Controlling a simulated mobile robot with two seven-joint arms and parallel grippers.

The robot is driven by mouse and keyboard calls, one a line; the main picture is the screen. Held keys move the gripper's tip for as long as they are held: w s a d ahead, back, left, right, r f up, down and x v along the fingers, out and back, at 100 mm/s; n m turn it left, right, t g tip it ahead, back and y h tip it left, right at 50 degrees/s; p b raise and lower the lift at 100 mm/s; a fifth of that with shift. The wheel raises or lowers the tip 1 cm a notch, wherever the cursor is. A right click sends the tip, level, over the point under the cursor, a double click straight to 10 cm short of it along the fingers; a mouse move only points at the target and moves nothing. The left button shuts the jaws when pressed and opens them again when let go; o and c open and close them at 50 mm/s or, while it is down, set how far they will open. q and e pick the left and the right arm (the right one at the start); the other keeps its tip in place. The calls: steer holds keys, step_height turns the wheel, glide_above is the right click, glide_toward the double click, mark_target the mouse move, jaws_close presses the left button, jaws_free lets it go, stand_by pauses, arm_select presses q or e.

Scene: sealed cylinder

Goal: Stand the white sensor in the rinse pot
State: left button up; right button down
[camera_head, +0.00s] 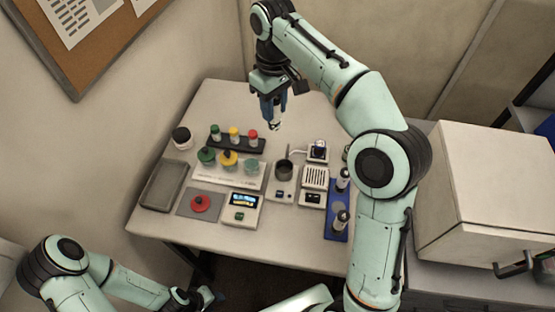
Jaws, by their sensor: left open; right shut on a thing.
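My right gripper (275,112) is high over the back of the table, pointing down. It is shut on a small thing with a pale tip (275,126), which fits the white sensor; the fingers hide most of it. A dark round pot (284,168), which looks like the rinse pot, stands on a pale device in the middle of the table. The held thing is above and behind the pot, apart from it. My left gripper (205,298) is open and low at the bottom, in front of the table; its fingers are small in view.
A blue rack (336,208) with white-and-dark cylinders stands right of the pot. A black rack (237,143) with coloured-cap vials, capped jars (228,159), a grey tray (162,185) and a display device (241,207) fill the left. A white box (485,190) stands far right.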

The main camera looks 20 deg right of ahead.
arm_select(q)
steer(key=s+f+b, duration=0.4)
steer(key=s+f, duration=0.1)
steer(key=shift+s+f+g, duration=0.15)
steer(key=shift+s+g, duration=0.1)
steer(key=shift+g, duration=0.15)
arm_select(e)
steer(key=shift+s+d+f, duration=0.35)
steer(key=shift+f, duration=2.95)
steer(key=shift+s+d+f, duration=0.4)
steer(key=shift+f, duration=2.9)
steer(key=shift+s+d+f, duration=0.35)
steer(key=shift+f, duration=2.95)
